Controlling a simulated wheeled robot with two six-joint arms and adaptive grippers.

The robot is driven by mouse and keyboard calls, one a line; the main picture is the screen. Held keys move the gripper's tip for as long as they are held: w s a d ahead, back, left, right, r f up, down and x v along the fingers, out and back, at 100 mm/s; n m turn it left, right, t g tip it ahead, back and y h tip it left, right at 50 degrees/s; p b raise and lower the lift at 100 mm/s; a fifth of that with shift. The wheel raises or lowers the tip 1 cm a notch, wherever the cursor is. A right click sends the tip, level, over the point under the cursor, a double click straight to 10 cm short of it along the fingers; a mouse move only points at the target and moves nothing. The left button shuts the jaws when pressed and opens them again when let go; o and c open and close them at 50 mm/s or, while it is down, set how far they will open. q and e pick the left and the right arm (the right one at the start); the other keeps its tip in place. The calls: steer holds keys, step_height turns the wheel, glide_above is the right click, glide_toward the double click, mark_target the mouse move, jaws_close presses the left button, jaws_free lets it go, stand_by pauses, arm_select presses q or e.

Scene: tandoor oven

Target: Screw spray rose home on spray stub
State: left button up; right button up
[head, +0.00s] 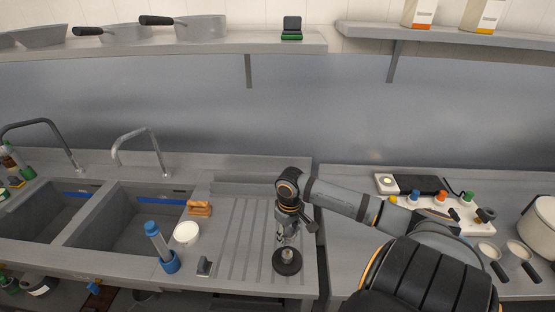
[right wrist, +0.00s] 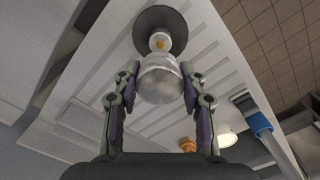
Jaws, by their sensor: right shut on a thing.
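My right gripper (head: 285,236) points down over the ribbed drainboard, just above a round black base (head: 287,262). In the right wrist view the gripper (right wrist: 160,75) is shut on a shiny silver rounded piece, which looks like the spray rose (right wrist: 160,84). Beyond it, in line with it, is a small pale stub with a yellow spot (right wrist: 159,42), in front of the dark disc of the base (right wrist: 160,18). I cannot tell whether rose and stub touch. The gripper hides most of the rose in the head view. My left gripper is not in view.
Two sinks lie further left. The drainboard around the base is otherwise clear.

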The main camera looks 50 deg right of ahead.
mark_target(287, 252)
steer(key=shift+a, duration=0.15)
steer(key=shift+f, duration=0.1)
steer(key=shift+f+b, duration=1.8)
steer(key=shift+f, duration=1.6)
steer(key=shift+p, duration=0.35)
